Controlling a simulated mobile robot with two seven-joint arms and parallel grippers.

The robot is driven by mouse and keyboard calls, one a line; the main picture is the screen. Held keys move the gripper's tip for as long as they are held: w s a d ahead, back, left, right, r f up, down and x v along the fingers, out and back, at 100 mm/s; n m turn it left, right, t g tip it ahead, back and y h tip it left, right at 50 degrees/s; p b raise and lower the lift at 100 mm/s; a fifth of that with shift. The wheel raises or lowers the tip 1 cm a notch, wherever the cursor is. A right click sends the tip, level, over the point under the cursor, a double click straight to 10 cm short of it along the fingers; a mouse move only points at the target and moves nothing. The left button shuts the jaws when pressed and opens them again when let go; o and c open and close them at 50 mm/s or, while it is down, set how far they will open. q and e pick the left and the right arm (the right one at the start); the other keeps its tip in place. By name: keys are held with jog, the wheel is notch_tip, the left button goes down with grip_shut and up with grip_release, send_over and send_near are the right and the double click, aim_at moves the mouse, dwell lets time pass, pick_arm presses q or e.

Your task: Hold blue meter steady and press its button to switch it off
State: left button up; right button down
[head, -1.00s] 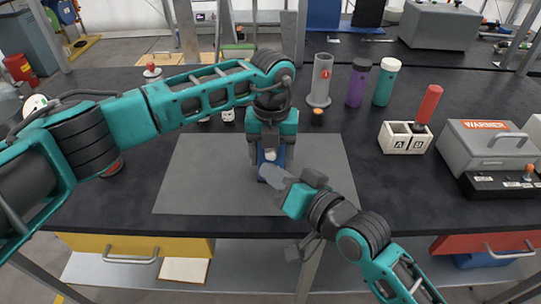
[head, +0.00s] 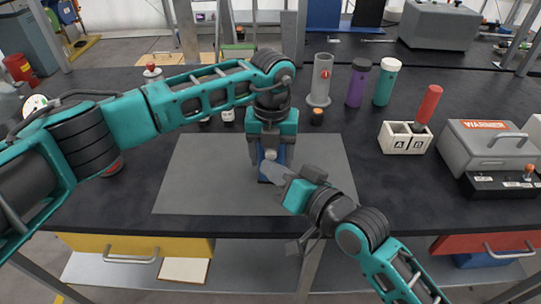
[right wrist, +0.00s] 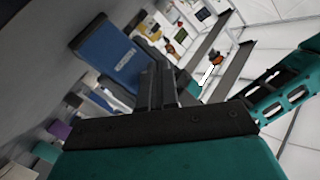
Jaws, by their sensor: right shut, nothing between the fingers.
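The blue meter (head: 289,156) stands on the grey mat (head: 205,178), mostly hidden behind my left gripper and the tip of my right gripper. My left gripper (head: 271,155) points down from above, its fingers around the meter's upper part. Whether they are clamped on it is too small to tell. My right gripper (head: 266,172) comes in from the lower right, shut and empty, its tip just in front of the meter. Contact with it cannot be told. In the right wrist view the closed fingers (right wrist: 155,88) show. The meter's button is not clearly visible.
Behind the mat stand a grey cylinder (head: 320,80), a purple bottle (head: 358,84) and a teal bottle (head: 386,82). To the right are a white A/B block (head: 405,140) with a red-handled piece and a grey toolbox (head: 485,147). The mat's left side is clear.

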jog(key=shift+w, duration=0.55)
dwell(0.6)
jog(key=shift+s, duration=1)
jog(key=s, duration=0.5)
jog(key=shift+a, duration=0.2)
dwell(0.6)
pick_arm(q)
jog(key=o, duration=1.3)
